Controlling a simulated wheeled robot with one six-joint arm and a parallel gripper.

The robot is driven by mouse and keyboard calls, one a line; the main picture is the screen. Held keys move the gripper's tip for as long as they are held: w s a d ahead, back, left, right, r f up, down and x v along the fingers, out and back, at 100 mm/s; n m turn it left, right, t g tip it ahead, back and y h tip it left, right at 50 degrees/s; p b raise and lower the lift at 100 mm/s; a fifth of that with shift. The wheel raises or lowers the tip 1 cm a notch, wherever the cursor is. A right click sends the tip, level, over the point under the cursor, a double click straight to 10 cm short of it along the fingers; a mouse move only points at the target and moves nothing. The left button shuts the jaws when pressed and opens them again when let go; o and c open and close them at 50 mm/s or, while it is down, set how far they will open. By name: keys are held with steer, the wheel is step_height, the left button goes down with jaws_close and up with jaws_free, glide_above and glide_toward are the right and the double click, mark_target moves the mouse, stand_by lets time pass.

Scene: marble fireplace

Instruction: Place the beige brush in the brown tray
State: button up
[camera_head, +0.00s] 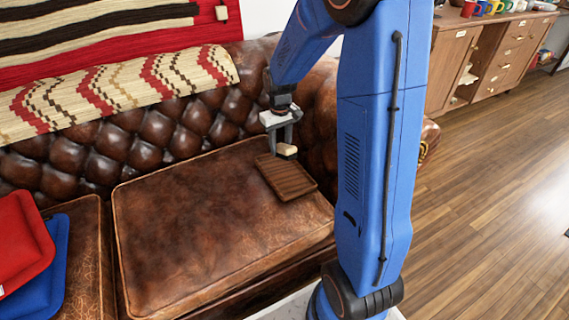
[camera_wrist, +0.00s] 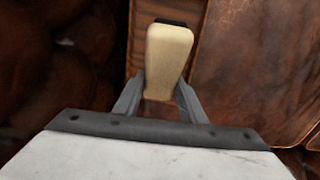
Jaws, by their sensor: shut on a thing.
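The beige brush (camera_head: 287,150) is held between the fingers of my gripper (camera_head: 284,146), which is shut on it. In the wrist view the brush (camera_wrist: 168,58) is a beige block with a dark far end, between the two grey fingers (camera_wrist: 160,92). The brown tray (camera_head: 290,181) is a dark wooden square on the sofa seat, below and just in front of the brush. In the wrist view part of the brown tray (camera_wrist: 143,42) shows beneath the brush. The brush appears over the tray's back part; I cannot tell if they touch.
The brown leather sofa seat (camera_head: 200,225) is clear left of the tray. The tufted backrest (camera_head: 165,135) rises close behind my gripper. Red (camera_head: 20,240) and blue (camera_head: 48,285) cushions lie at the left. A patterned throw (camera_head: 130,85) hangs over the backrest.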

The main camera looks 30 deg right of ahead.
step_height(320, 180, down, 7)
stand_by(0.5)
steer(key=o, duration=1.4)
